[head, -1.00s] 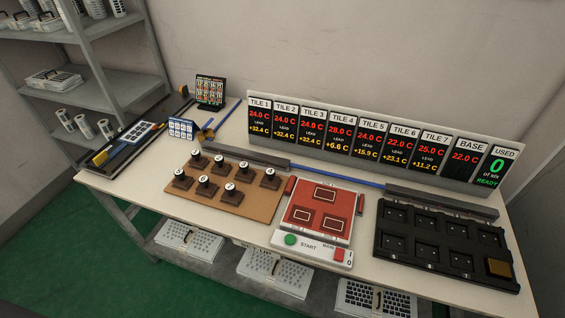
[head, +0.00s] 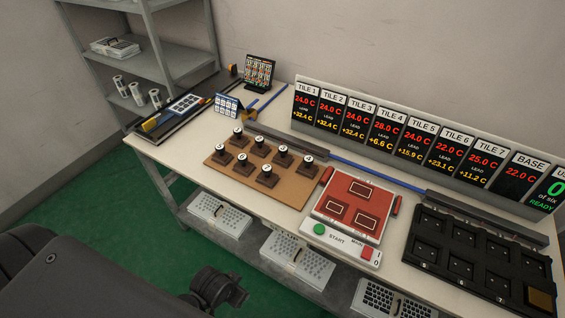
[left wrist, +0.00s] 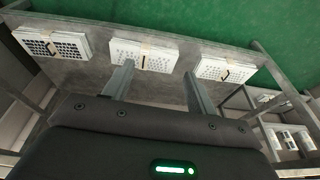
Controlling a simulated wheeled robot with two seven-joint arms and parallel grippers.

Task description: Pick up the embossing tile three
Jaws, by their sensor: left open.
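Several dark brown tiles with round, white-topped knobs stand on a brown board (head: 287,187) on the bench. The numbers on the knobs are too small to read surely, so I cannot tell which is tile three. My left gripper (left wrist: 158,70) is open and empty in the left wrist view, its two grey fingers apart. That view faces the lower shelf and the green floor, with no tile in it. In the head view my dark left arm is at the bottom left, in front of and below the bench, well away from the tiles. My right gripper is not in view.
A red press plate (head: 352,207) with a START button lies right of the board. A black slotted tray (head: 462,250) is further right. A display panel (head: 400,128) lines the back. White perforated boxes (head: 297,262) sit on the lower shelf. Grey shelving (head: 160,68) stands at the left.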

